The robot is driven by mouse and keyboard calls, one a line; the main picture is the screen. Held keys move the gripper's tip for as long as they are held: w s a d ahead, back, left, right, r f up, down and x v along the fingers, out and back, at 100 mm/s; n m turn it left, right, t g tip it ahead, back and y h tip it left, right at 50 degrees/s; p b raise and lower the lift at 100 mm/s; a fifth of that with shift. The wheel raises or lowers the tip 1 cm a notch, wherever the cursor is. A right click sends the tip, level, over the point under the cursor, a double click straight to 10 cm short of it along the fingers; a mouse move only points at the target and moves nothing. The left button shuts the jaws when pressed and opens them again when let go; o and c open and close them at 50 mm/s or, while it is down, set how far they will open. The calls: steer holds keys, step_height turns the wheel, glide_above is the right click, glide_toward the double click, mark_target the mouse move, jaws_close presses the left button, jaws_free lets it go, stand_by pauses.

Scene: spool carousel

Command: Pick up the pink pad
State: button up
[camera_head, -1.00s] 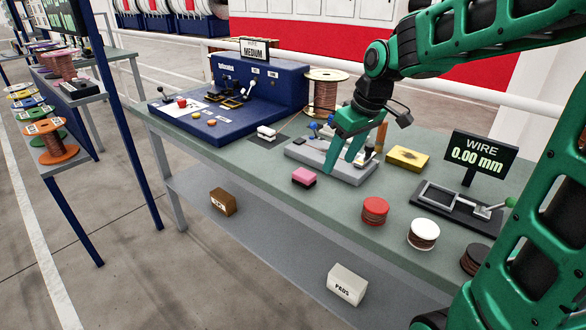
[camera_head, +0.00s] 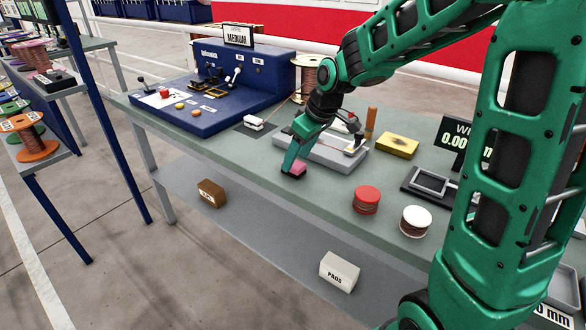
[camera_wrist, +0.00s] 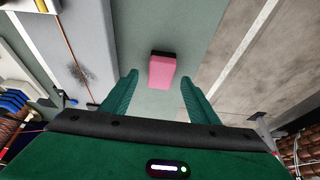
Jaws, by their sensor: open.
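The pink pad (camera_head: 297,168) is a small pink block with a dark layer; it lies on the green bench top near its front edge, partly hidden by my gripper in the head view. In the wrist view the pad (camera_wrist: 161,72) sits ahead of and roughly midway between my fingertips. My gripper (camera_wrist: 157,82) is open, with one green finger on either side and nothing between them. In the head view my gripper (camera_head: 290,165) is angled down right at the pad; contact cannot be told.
A grey fixture (camera_head: 335,153) stands just behind the pad. A red-topped spool (camera_head: 367,200) and a white-topped spool (camera_head: 415,221) are to the right. A blue machine (camera_head: 215,95) and a white stapler-like item (camera_head: 254,123) are to the left. A yellow block (camera_head: 397,145) lies behind.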

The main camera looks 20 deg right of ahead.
steer(key=shift+x, duration=0.9)
steer(key=c, duration=1.1)
steer(key=shift+c, duration=0.2)
steer(key=shift+r, duration=0.1)
steer(key=shift+r, duration=0.5)
step_height(320, 180, up, 3)
steer(key=shift+a+r, duration=0.15)
steer(key=shift+r, duration=0.1)
steer(key=s+a+r, duration=0.3)
steer(key=a+r, duration=0.3)
steer(key=a, duration=0.4)
steer(key=shift+s+a+r, duration=0.25)
steer(key=shift+s+a, duration=0.1)
steer(key=shift+s, duration=0.05)
